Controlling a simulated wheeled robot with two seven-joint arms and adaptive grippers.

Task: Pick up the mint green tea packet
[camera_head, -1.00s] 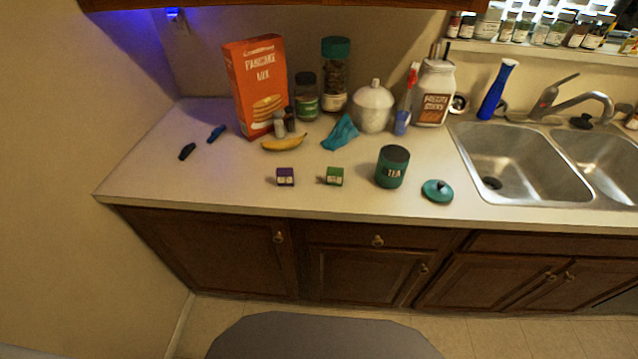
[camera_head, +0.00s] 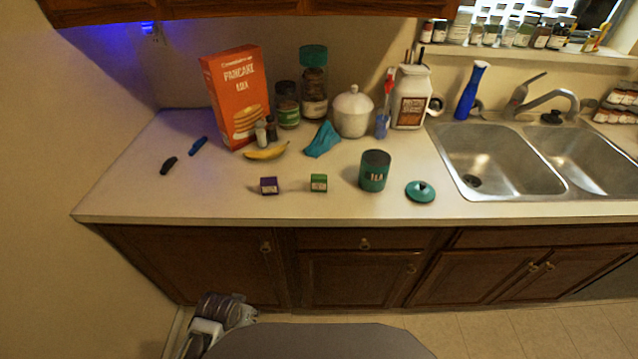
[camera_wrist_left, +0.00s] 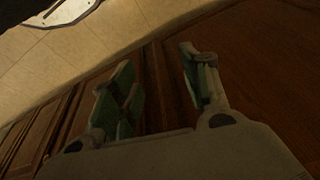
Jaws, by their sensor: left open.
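The green tea packet (camera_head: 318,183) is a small box on the counter near its front edge, in the head view. A purple packet (camera_head: 269,186) lies to its left and the green tea canister (camera_head: 374,172) stands to its right. In the head view my left arm shows low at the left, below the counter; its fingers cannot be made out there. In the left wrist view my left gripper (camera_wrist_left: 160,95) is open and empty, its fingers in front of dark cabinet doors. The packet is not in the wrist view. My right gripper is not in view.
A teal lid (camera_head: 420,191) lies right of the canister, before the sink (camera_head: 500,160). Behind the packets are a banana (camera_head: 266,151), a blue cloth (camera_head: 322,140) and a pancake mix box (camera_head: 236,97). The counter's front edge overhangs brown cabinets (camera_head: 185,262).

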